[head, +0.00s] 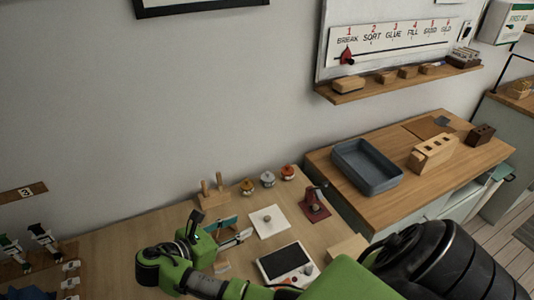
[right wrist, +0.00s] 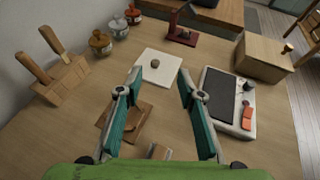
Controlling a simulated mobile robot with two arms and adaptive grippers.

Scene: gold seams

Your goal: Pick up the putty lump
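The putty lump (head: 267,218) is a small grey-brown ball on a white square sheet (head: 278,227) on the wooden table. In the right wrist view the lump (right wrist: 155,63) sits on the sheet (right wrist: 165,73), beyond my fingertips and roughly centred between them. My right gripper (head: 242,231) is beside the sheet, to its left in the head view. In the right wrist view my right gripper (right wrist: 159,80) has its two teal fingers spread apart with nothing between the tips. It is not touching the lump. My left gripper is not in view.
A white device with a dark pad (head: 285,262) lies near the sheet. A dark red stand (head: 314,206), lidded jars (head: 268,180) and a wooden tool holder (head: 213,194) stand around it. A wooden piece (right wrist: 126,122) lies below my fingers. A wooden box (right wrist: 262,58) is at right.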

